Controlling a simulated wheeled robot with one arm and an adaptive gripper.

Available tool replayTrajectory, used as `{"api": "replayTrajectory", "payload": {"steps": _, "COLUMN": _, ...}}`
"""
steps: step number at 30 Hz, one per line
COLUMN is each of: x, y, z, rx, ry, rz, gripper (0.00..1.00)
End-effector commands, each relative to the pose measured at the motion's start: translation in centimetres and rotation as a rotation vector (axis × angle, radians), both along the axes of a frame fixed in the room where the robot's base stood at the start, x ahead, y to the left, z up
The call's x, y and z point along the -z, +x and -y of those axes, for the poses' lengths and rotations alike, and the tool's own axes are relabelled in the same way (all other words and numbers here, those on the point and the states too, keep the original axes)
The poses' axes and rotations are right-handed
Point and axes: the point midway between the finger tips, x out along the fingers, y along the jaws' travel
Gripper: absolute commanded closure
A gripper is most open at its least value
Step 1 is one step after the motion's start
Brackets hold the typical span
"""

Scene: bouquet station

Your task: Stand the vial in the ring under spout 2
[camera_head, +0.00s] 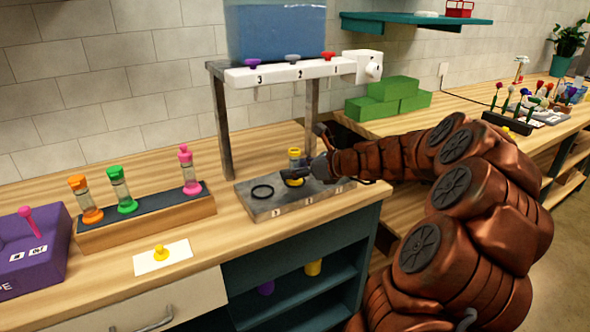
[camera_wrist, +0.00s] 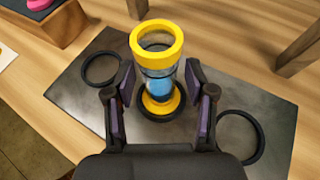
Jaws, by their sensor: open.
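The vial is clear with a yellow rim and yellow foot, and shows blue inside in the wrist view (camera_wrist: 158,50). It stands upright, its foot within the middle ring (camera_wrist: 175,112) of the grey plate (camera_wrist: 75,112). In the head view the vial (camera_head: 295,153) is under the middle spout, marked 2 (camera_head: 297,73); its lower part is hidden by my gripper. My gripper (camera_wrist: 158,82) is open, with one finger on each side of the vial. Gaps show between the pads and the vial.
The left ring (camera_head: 262,191) and right ring (camera_wrist: 240,136) are empty. The dispenser's legs (camera_head: 222,127) stand behind and beside the plate. A wooden rack (camera_head: 145,222) with orange, green and pink capped vials is at left. Green blocks (camera_head: 388,98) lie behind my arm.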

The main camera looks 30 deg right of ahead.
Motion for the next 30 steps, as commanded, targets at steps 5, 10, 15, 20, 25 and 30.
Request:
{"api": "replayTrajectory", "payload": {"steps": 5, "x": -0.7, "y": -1.3, "z": 0.8, "rx": 0.005, "ry": 0.0, "rz": 0.001, "gripper": 0.45}}
{"api": "replayTrajectory", "payload": {"steps": 10, "x": -1.8, "y": -3.7, "z": 1.9, "rx": 0.005, "ry": -0.001, "rz": 0.002, "gripper": 0.45}}
{"api": "replayTrajectory", "payload": {"steps": 15, "x": -3.0, "y": -6.3, "z": 3.2, "rx": 0.007, "ry": -0.002, "rz": 0.002, "gripper": 0.45}}
{"api": "replayTrajectory", "payload": {"steps": 20, "x": -3.9, "y": -8.3, "z": 4.1, "rx": 0.004, "ry": -0.002, "rz": 0.002, "gripper": 0.45}}
{"api": "replayTrajectory", "payload": {"steps": 25, "x": -4.5, "y": -9.6, "z": 4.6, "rx": 0.003, "ry": -0.003, "rz": 0.001, "gripper": 0.45}}
{"api": "replayTrajectory", "payload": {"steps": 30, "x": -4.7, "y": -10.1, "z": 4.7, "rx": 0.001, "ry": -0.001, "rz": 0.001, "gripper": 0.45}}
